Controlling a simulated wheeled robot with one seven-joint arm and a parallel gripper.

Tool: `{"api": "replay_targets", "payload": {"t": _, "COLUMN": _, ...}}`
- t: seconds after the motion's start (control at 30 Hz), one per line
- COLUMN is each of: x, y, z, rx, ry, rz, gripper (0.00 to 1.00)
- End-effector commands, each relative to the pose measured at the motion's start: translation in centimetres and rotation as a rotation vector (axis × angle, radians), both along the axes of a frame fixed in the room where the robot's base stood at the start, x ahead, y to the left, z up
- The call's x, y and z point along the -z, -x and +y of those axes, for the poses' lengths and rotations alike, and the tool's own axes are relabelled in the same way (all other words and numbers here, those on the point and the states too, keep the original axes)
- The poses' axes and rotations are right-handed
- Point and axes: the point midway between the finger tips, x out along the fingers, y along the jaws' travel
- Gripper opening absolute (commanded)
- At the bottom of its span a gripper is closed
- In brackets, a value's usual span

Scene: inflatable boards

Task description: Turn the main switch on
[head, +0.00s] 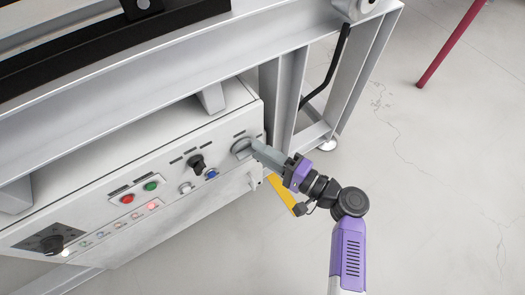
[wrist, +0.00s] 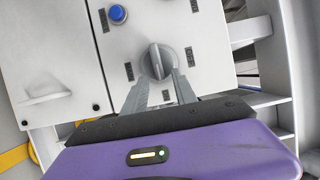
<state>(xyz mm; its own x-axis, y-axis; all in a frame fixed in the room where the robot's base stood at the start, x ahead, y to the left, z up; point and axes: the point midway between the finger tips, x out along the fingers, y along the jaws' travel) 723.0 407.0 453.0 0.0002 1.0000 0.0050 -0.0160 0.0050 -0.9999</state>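The main switch is a round grey rotary knob (wrist: 157,62) on the light grey control panel, with a raised grip bar across it. In the head view the knob (head: 241,148) sits at the right end of the panel face (head: 215,170). My gripper (wrist: 158,84) has its two grey fingers spread, one at each lower side of the knob. The fingertips reach the knob's edge; whether they touch it I cannot tell. In the head view my gripper (head: 258,150) comes from the right, and its fingers partly cover the knob.
Left of the knob are a blue button (head: 211,173), a black selector (head: 196,163), a green button (head: 151,186) and a red button (head: 127,198). A metal frame (head: 285,95) stands behind and right of the panel.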

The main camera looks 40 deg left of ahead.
Motion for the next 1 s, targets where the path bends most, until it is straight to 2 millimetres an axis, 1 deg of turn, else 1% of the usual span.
{"api": "replay_targets", "payload": {"t": 0.17, "x": -0.1, "y": 0.0, "z": -0.1, "rx": 0.000, "ry": 0.000, "rz": -0.001, "gripper": 0.34}}
{"api": "replay_targets", "payload": {"t": 0.27, "x": -0.2, "y": -0.1, "z": -0.7, "rx": 0.002, "ry": 0.000, "rz": -0.001, "gripper": 0.34}}
{"api": "replay_targets", "payload": {"t": 0.6, "x": -0.2, "y": -0.1, "z": -6.0, "rx": 0.004, "ry": 0.000, "rz": 0.001, "gripper": 0.34}}
{"api": "replay_targets", "payload": {"t": 0.7, "x": -0.1, "y": -0.1, "z": -7.0, "rx": 0.003, "ry": 0.000, "rz": 0.001, "gripper": 0.34}}
{"api": "replay_targets", "payload": {"t": 0.83, "x": 0.0, "y": 0.0, "z": -7.8, "rx": 0.001, "ry": 0.000, "rz": 0.000, "gripper": 0.34}}
{"api": "replay_targets", "payload": {"t": 1.0, "x": 0.1, "y": 0.0, "z": -7.8, "rx": 0.000, "ry": 0.000, "rz": -0.001, "gripper": 0.34}}
